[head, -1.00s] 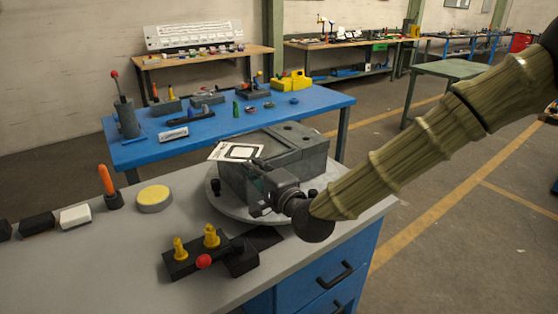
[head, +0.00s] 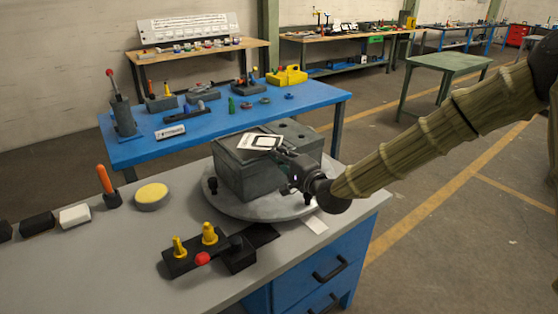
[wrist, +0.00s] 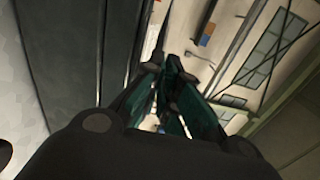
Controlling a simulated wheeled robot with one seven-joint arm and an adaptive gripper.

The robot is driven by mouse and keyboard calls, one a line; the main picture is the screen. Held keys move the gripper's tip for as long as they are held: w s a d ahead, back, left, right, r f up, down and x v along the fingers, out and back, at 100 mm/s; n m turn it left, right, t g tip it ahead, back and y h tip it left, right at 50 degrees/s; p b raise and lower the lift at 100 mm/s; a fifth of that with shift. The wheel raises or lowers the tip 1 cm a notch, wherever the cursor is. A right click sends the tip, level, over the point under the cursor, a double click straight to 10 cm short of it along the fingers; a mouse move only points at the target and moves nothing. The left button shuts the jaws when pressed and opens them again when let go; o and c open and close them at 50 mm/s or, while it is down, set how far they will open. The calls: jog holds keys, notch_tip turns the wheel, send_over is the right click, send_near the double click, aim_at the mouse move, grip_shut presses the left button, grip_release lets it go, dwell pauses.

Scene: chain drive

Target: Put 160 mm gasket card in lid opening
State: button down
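The gasket card (head: 259,142), white with a black square outline, is over the top of the grey box (head: 243,178) in the head view. Its right edge meets the tips of my gripper (head: 284,157), which appears shut on it. I cannot tell whether the card touches the box top. The box top has dark round holes at its back; no lid opening can be made out, and the card covers part of the top. In the wrist view my gripper's green-padded fingers (wrist: 175,75) are close together; the card is not clearly seen there.
The box stands on a round grey turntable (head: 233,207) with black knobs. A black fixture with yellow knobs and a red ball (head: 203,258) is in front. A yellow-topped puck (head: 151,194) and an orange-handled tool (head: 105,184) are left. A white slip (head: 316,225) lies at right.

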notch_tip(320, 180, down, 2)
jog(key=shift+f, duration=0.15)
jog(key=shift+f, duration=0.1)
jog(key=c, duration=1.6)
grip_release()
jog(key=shift+c, duration=0.2)
